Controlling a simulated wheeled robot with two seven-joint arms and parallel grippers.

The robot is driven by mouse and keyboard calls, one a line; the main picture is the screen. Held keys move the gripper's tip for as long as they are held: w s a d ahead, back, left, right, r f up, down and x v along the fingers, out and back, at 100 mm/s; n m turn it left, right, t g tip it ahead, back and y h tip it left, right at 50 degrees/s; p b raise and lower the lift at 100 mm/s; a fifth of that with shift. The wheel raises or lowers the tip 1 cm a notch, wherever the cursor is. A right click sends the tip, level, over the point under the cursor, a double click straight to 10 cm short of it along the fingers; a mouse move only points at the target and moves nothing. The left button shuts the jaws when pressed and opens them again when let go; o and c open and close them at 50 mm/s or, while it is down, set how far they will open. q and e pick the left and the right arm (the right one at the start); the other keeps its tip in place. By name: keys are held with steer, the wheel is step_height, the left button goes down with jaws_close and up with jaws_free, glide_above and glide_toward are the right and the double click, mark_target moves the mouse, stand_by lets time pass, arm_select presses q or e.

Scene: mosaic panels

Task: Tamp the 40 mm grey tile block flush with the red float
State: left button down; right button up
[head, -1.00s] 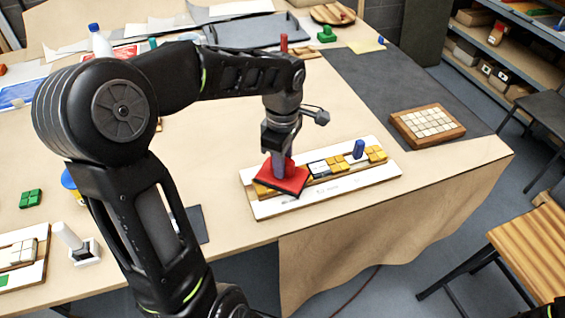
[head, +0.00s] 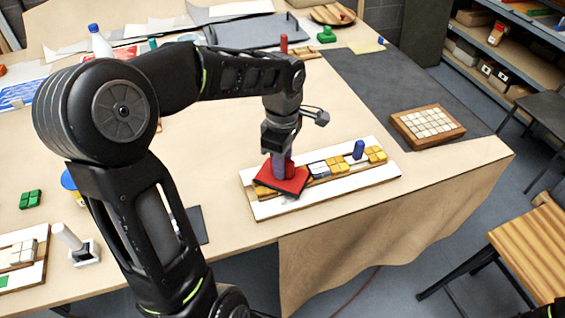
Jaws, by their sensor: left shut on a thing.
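My left gripper (head: 280,160) is shut on the red float (head: 292,181), gripping its handle from above. The float's flat red plate lies over the left part of a white mosaic panel (head: 330,194), hiding what is under it. Whether the plate presses on a tile or hovers just above cannot be told. A grey-white tile block (head: 318,168) shows in the panel's row, just right of the float, among yellow tile blocks (head: 376,154). Whether it is the 40 mm grey one, or sits flush, is too small to tell. My right gripper is not in view.
A blue upright piece (head: 358,149) stands at the panel's row, right of the float. A wooden tray of pale tiles (head: 401,125) sits on the dark mat to the right. A white-handled tool (head: 67,236) and green blocks (head: 30,199) are at left. The table's front edge is close to the panel.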

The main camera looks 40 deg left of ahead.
arm_select(q)
steer(key=shift+r+p, duration=2.25)
steer(key=shift+r, duration=1.15)
